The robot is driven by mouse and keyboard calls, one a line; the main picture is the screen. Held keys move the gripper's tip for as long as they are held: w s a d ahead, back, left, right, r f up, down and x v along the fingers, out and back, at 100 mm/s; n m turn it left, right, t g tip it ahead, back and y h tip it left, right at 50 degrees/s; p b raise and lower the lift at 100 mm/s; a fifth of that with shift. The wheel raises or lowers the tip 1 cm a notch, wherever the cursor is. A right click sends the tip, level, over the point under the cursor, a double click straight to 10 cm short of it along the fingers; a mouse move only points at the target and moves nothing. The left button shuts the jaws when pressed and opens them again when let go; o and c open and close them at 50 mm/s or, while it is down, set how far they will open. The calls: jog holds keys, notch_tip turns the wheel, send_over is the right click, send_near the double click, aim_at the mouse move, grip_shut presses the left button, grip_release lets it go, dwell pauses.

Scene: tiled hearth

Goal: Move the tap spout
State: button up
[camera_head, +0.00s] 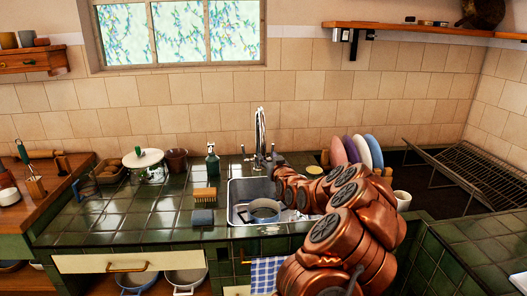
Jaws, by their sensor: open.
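The tap (260,128) is a chrome fixture with a tall upright spout, standing behind the sink (236,190) against the tiled wall. My copper-coloured arm reaches in from the lower right, over the right part of the sink. My dark gripper (265,160) is at the arm's far end, close to the lower part of the tap. It looks open, and nothing shows held in it. The fingers are small and dark here, and I cannot tell whether they touch the tap.
A pot (263,211) sits in the sink. A soap bottle (212,160), brush (205,195) and sponge (202,217) stand to the left. Coloured plates (372,151) and a white mug (402,200) are to the right. The green tiled counter (130,215) is clear at front left.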

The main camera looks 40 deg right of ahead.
aim_at(264, 150)
jog(key=shift+w+d+r, duration=0.1)
jog(key=shift+w+d, duration=0.1)
jog(key=shift+d, duration=0.2)
jog(key=shift+p+x, duration=1.35)
jog(key=shift+x, duration=2.2)
jog(key=shift+c, duration=0.5)
grip_shut()
